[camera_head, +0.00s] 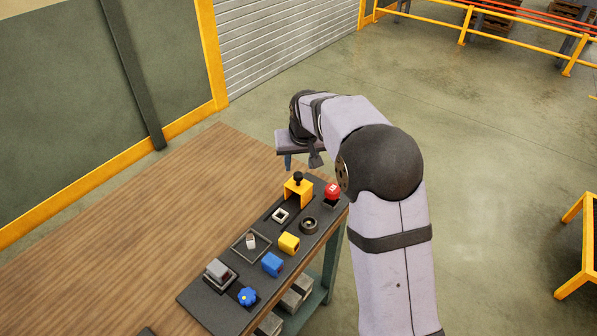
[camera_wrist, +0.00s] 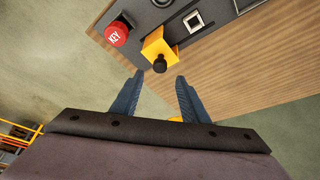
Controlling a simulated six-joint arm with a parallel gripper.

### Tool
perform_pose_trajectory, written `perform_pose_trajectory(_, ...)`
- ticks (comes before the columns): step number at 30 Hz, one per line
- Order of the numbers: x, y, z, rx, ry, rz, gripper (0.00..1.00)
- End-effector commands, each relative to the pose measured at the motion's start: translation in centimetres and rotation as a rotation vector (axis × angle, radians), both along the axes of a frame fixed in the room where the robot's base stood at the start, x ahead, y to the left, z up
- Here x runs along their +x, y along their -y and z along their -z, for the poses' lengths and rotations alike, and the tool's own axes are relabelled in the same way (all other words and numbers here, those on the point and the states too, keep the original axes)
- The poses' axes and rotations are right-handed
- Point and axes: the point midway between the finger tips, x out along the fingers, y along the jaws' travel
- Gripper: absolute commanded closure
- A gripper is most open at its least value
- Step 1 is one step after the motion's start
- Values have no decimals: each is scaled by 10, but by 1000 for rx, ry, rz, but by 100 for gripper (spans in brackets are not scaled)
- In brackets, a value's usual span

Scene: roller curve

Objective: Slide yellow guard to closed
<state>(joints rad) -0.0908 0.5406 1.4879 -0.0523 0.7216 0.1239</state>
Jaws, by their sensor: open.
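The yellow guard (camera_head: 298,191) is a small yellow housing with a black knob (camera_head: 298,176) on top. It stands near the far end of the dark panel (camera_head: 233,276). In the wrist view the guard (camera_wrist: 158,43) and its black knob (camera_wrist: 159,65) lie just beyond my fingertips. My gripper (camera_wrist: 158,80) is open and empty, its two blue-grey fingers apart. In the head view my gripper (camera_head: 301,161) is above and beyond the guard, not touching it. I cannot tell from these views whether the guard is at its closed position.
The panel also carries a white square frame (camera_head: 280,215), a dark ring (camera_head: 309,225), a yellow block (camera_head: 289,243), a blue block (camera_head: 272,264) and a blue knob (camera_head: 247,296). The wooden tabletop (camera_head: 130,235) at left is clear.

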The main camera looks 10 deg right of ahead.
Motion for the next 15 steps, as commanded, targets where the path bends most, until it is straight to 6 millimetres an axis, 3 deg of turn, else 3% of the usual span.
perform_pose_trajectory(15,22,0,52,-1,-2,0,59)
